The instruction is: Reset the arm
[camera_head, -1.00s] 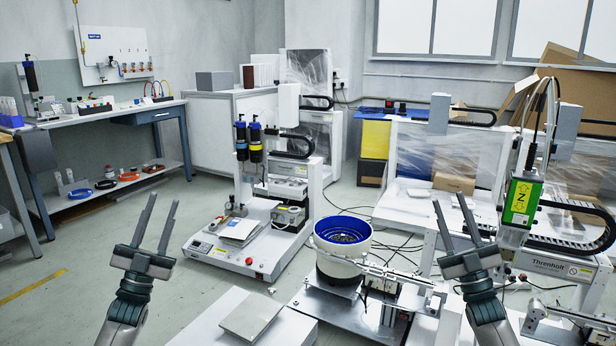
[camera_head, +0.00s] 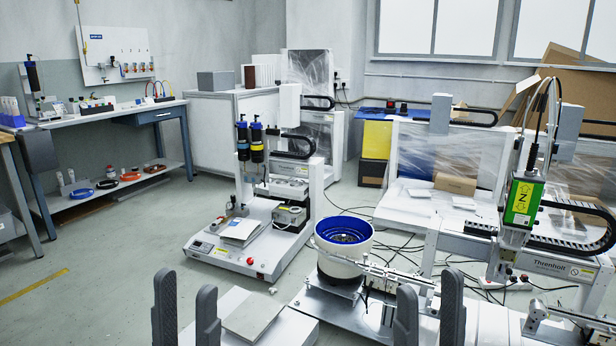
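My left gripper (camera_head: 186,312) shows at the bottom left of the head view, its two dark fingers upright and apart, with nothing between them. My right gripper (camera_head: 430,318) shows at the bottom right of centre, its two dark fingers also apart and empty. Only the fingers of both show; the wrists and arms are below the picture's edge. The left gripper's right finger stands in front of a white block with a grey plate (camera_head: 252,314). The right gripper stands in front of the feeder's metal rail.
A bowl feeder (camera_head: 343,245) with a blue rim stands between the grippers. Behind it is a gantry screwdriver machine (camera_head: 245,240). A second gantry with a green-labelled head (camera_head: 522,203) stands at right. A workbench (camera_head: 95,115) is at left. Floor at left is clear.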

